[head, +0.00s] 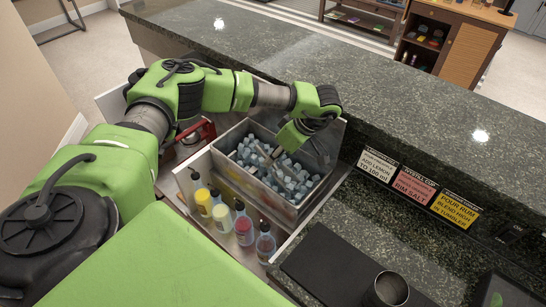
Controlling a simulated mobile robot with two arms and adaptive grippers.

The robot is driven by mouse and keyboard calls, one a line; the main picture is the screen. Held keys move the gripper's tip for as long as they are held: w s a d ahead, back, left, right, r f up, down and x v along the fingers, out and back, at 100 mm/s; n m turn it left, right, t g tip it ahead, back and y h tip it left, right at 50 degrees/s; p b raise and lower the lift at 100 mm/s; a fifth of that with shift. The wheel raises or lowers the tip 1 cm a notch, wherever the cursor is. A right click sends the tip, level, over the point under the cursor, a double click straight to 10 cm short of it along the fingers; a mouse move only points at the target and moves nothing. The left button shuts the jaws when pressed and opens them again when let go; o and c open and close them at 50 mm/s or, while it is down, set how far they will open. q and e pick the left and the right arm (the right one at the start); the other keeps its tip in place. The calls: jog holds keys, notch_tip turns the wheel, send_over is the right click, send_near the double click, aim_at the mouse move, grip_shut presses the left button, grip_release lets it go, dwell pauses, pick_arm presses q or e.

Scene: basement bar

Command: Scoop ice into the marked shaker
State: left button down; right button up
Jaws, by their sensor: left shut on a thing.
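An open metal ice bin (222,160) full of pale blue ice cubes (290,185) sits in the bar's well. My left arm reaches over it, and my left gripper (275,154) points down into the bin, shut on a thin grey thing that looks like the scoop's handle. The scoop's bowl is not clear among the ice and the fingers. A metal shaker cup (388,289) stands upright on the dark mat at the lower right, its open mouth facing up. I cannot make out a mark on it. My right gripper is not in view.
Several bottles, with a yellow one (204,201) and a red one (244,229), stand in a rack along the bin's near side. A dark mat (325,266) lies right of them. Label cards (414,186) line the raised granite counter (420,100), which bounds the far side.

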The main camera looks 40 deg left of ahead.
pick_arm(q)
notch_tip(320, 180, up, 5)
jog(key=h+p, duration=0.2)
jog(key=shift+f+p, duration=0.2)
jog(key=shift+p, duration=0.15)
jog(key=shift+r+h+p, duration=0.4)
jog(key=shift+r+h, duration=0.3)
jog(key=shift+r, duration=0.2)
